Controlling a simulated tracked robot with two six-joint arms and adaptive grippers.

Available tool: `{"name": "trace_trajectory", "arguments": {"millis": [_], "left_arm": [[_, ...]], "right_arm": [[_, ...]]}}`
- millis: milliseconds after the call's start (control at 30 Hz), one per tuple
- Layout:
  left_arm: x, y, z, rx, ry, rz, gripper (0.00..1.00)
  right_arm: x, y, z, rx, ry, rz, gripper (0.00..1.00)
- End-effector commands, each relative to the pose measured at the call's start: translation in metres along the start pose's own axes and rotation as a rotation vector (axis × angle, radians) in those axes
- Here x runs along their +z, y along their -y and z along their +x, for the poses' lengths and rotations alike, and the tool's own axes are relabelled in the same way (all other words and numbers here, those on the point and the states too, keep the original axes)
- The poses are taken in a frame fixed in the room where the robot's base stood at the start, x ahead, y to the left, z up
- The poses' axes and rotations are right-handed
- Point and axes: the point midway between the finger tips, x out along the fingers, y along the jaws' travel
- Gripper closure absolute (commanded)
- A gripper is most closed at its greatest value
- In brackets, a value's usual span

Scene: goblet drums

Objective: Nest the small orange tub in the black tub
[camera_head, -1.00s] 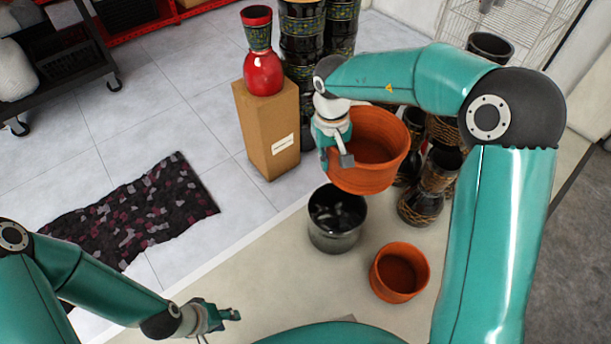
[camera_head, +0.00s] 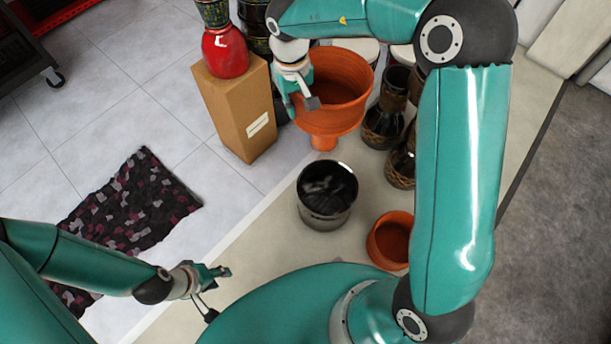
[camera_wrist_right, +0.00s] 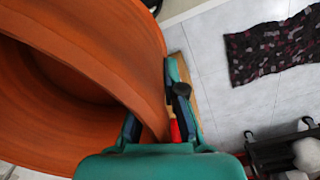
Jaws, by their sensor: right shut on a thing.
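The small orange tub (camera_head: 391,241) stands upright on the pale floor strip, right of and nearer than the black tub (camera_head: 327,196). The black tub is upright, open at the top, with a shiny dark inside. My right gripper (camera_head: 300,104) is shut on the rim of a larger-looking orange pot (camera_head: 337,85), held beyond the black tub. The right wrist view shows the pot's wall (camera_wrist_right: 100,50) between the fingers (camera_wrist_right: 155,112). My left gripper (camera_head: 215,287) is open and empty, low at left.
A red goblet drum (camera_head: 225,52) stands on a cardboard box (camera_head: 240,110) at the upper left. Dark goblet drums (camera_head: 383,125) stand right of the held pot. A dark patterned mat (camera_head: 135,205) lies on the tiles. The strip around the black tub is mostly clear.

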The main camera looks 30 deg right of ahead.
Motion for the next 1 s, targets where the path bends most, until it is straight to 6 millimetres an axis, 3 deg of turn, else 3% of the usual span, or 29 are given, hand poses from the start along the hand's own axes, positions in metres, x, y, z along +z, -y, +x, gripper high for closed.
{"name": "trace_trajectory", "arguments": {"millis": [167, 267, 367, 467, 600, 800, 1000], "left_arm": [[0.0, 0.001, 0.002, 0.0, 0.0, 0.0, 0.6], [0.0, 0.002, 0.005, 0.0, 0.0, 0.0, 0.6], [0.0, 0.004, 0.011, 0.0, 0.0, 0.0, 0.6], [0.0, 0.006, 0.018, 0.0, 0.0, 0.0, 0.6], [0.0, 0.01, 0.029, 0.0, 0.0, 0.0, 0.6], [0.0, 0.015, 0.042, 0.0, 0.0, 0.0, 0.6], [-0.001, 0.018, 0.05, 0.0, 0.0, 0.0, 0.6]], "right_arm": [[-0.004, 0.001, 0.009, 0.002, 0.002, -0.001, 1.0], [-0.011, -0.002, 0.029, 0.003, 0.004, 0.012, 1.0], [-0.019, -0.007, 0.063, 0.005, 0.008, 0.034, 1.0], [-0.028, -0.015, 0.111, 0.007, 0.011, 0.061, 1.0], [-0.036, -0.024, 0.189, 0.011, 0.012, 0.097, 1.0], [-0.031, -0.029, 0.296, 0.016, 0.012, 0.134, 1.0], [-0.018, -0.026, 0.366, 0.02, 0.008, 0.157, 1.0]]}}
